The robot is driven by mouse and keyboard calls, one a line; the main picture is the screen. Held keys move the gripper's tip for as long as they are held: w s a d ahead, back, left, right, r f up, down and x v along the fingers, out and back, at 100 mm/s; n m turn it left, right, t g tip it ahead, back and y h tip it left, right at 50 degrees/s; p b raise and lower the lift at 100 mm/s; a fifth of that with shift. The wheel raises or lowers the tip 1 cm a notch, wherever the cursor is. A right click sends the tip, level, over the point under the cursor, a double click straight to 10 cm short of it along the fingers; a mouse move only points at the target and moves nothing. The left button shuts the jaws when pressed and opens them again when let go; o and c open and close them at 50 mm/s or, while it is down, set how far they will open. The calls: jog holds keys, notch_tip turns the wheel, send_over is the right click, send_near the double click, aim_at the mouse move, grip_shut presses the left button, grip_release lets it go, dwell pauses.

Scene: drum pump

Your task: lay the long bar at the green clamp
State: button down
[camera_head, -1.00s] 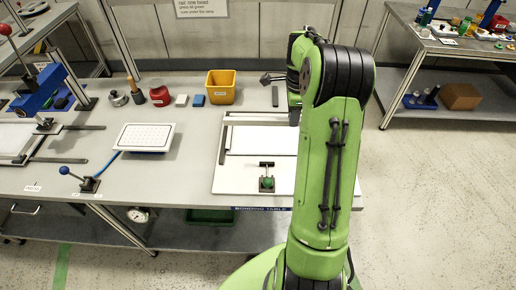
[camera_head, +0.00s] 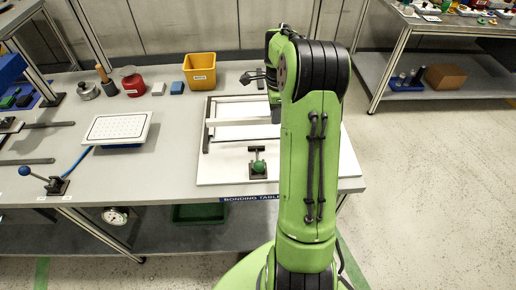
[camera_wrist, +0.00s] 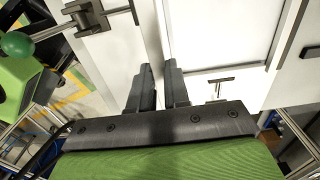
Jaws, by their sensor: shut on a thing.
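The long bar (camera_head: 232,121) is pale grey and runs left from my gripper (camera_head: 276,114) across the white board in the head view. In the wrist view my gripper (camera_wrist: 158,76) is shut on the pale bar (camera_wrist: 159,35), which runs up from between the dark fingers. My arm hides the bar's right part in the head view. The green clamp (camera_head: 258,165), with a green knob and dark base, stands nearer the board's front edge. In the wrist view the clamp (camera_wrist: 88,14) is left of the bar. I cannot tell whether the bar touches the board.
The white board (camera_head: 215,173) carries dark rails (camera_head: 207,128) at its left and back. A white perforated plate (camera_head: 116,128) and a blue-knobbed lever (camera_head: 46,181) lie farther left. A yellow bin (camera_head: 199,71) stands behind. A black T-shaped handle (camera_wrist: 222,80) shows in the wrist view.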

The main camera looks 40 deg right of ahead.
aim_at(274, 143)
notch_tip(274, 143, down, 10)
jog(key=shift+r+b, duration=0.25)
jog(key=shift+b, duration=0.5)
jog(key=shift+f, duration=0.15)
jog(key=c, duration=1.1)
grip_release()
